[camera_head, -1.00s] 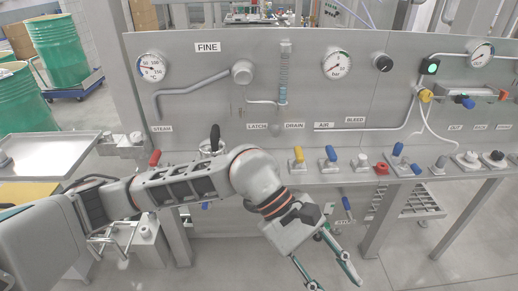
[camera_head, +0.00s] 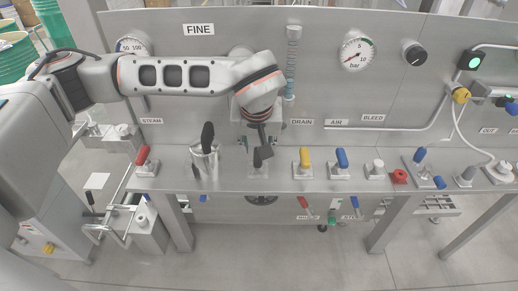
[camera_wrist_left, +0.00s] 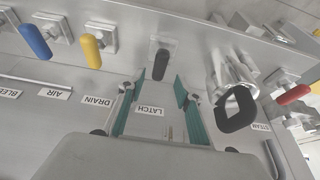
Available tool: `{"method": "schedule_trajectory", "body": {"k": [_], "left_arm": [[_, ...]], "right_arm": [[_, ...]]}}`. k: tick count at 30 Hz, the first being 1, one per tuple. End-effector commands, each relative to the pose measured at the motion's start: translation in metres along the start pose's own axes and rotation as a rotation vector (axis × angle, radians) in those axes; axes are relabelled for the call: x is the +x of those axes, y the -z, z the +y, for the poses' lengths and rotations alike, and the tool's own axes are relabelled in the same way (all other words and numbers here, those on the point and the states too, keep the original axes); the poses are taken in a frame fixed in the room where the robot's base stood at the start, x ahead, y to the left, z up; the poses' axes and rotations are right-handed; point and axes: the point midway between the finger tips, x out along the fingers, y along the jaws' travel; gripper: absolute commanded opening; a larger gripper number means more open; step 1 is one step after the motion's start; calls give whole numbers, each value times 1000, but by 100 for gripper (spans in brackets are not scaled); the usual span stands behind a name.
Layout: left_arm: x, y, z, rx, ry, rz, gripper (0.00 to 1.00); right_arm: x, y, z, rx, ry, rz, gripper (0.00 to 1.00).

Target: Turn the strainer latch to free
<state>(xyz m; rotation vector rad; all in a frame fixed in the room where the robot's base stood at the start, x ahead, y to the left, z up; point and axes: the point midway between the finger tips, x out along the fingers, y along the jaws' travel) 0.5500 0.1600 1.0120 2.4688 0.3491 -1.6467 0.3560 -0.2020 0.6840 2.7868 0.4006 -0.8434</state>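The latch lever has a black handle (camera_head: 263,156) on a small metal mount on the ledge, between a metal cup and a yellow-handled valve. In the left wrist view the handle (camera_wrist_left: 160,64) stands near the LATCH label (camera_wrist_left: 148,110). My left gripper (camera_wrist_left: 157,88) is open, its green-padded fingers on either side of the line to the black handle. The handle lies around or just beyond the fingertips; I see no contact. In the head view my left gripper (camera_head: 262,133) points down above the latch, its fingers largely hidden. My right gripper is not in view.
The metal cup (camera_head: 205,163) with an upright black handle stands left of the latch. A red lever (camera_head: 143,156) is farther left. Yellow (camera_head: 304,157) and blue (camera_head: 341,158) valve handles stand right. The grey panel (camera_head: 340,105) rises behind.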

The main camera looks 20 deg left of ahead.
Motion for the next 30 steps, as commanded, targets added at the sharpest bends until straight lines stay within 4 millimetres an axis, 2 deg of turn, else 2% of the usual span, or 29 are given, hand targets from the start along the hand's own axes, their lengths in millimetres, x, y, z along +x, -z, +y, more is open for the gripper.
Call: {"method": "schedule_trajectory", "body": {"k": [3, 9, 15, 21, 23, 25, 26, 30], "left_arm": [[20, -2, 0, -2, 1, -6, 34], [42, 0, 1, -1, -1, -3, 34], [50, -1, 1, -1, -2, -2, 34], [50, 0, 1, -1, -2, -1, 34], [50, 0, 1, -1, -2, -1, 21], [50, 0, 1, -1, -2, -1, 3], [50, 0, 1, -1, -2, -1, 0], [50, 0, 1, -1, -2, -2, 0]], "right_arm": [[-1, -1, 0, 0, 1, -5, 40], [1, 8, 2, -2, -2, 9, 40], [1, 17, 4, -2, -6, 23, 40], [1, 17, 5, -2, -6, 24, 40], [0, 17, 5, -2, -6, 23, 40], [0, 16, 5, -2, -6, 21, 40], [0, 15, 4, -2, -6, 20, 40], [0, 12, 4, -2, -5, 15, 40]]}}
